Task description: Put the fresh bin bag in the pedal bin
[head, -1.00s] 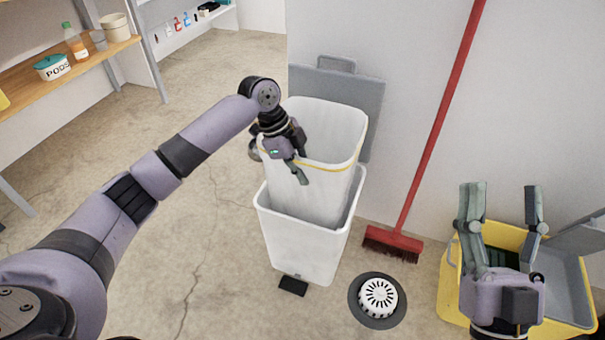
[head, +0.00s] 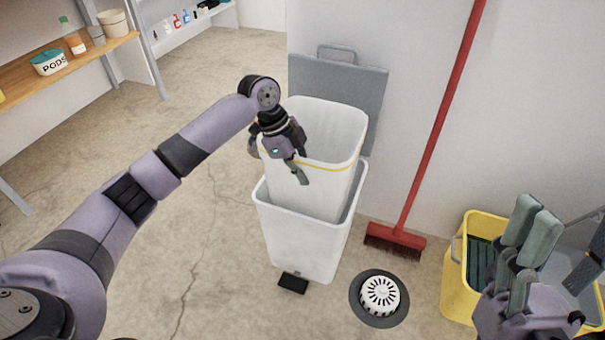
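The bin bag (head: 335,182) is white with a yellow band near its rim. It stands upright and open-mouthed, its lower part inside the white pedal bin (head: 297,237) and its upper part well above the bin's rim. The bin's grey lid (head: 372,85) is raised against the wall. My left gripper (head: 285,170) is at the bag's front left rim, one finger over its outer face. The contact is hidden, so I cannot tell whether it grips the bag. My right gripper (head: 550,250) is open and empty at the lower right, away from the bag.
A red broom (head: 397,238) leans on the wall right of the bin. A yellow bucket (head: 457,285) stands behind my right gripper. A round floor drain (head: 379,298) lies in front. A wooden shelf (head: 55,72) is at upper left. Floor left of the bin is clear.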

